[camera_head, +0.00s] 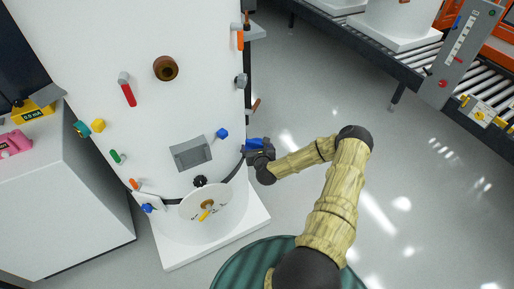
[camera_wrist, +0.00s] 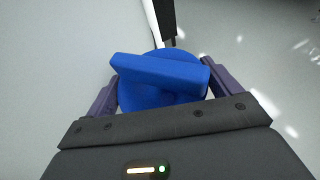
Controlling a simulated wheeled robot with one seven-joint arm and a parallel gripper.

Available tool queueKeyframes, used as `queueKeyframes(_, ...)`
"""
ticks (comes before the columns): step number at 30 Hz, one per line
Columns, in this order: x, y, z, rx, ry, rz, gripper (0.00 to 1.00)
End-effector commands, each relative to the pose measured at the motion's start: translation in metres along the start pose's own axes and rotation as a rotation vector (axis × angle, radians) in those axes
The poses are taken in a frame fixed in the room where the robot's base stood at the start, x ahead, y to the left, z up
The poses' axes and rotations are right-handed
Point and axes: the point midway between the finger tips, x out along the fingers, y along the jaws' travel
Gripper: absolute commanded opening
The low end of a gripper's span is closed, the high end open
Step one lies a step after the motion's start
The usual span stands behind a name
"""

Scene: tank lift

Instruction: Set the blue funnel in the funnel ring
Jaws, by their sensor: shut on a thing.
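My gripper (camera_head: 262,155) is beside the right edge of the white tank, low down. It is shut on a blue piece (camera_head: 254,143), which I take to be the blue funnel. In the wrist view the blue funnel (camera_wrist: 160,75) shows a round body with a thick bar across it, between the two purple fingers of my gripper (camera_wrist: 160,92). Its lower end is hidden. I cannot pick out the funnel ring with certainty; a brown round port with a dark hole (camera_head: 165,68) is high on the tank.
The white tank (camera_head: 205,110) carries several coloured knobs and levers, and a round dial plate (camera_head: 207,214) near its base. A grey cabinet (camera_head: 75,205) stands left. A roller conveyor (camera_head: 430,82) runs across the upper right.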

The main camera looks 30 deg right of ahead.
Motion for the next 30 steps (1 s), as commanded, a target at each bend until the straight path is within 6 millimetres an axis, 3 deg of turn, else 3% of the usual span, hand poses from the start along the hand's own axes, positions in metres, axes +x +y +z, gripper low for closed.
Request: queueKeyframes(30,0.008,0.000,-0.019,0.000,-0.001,0.000,0.67)
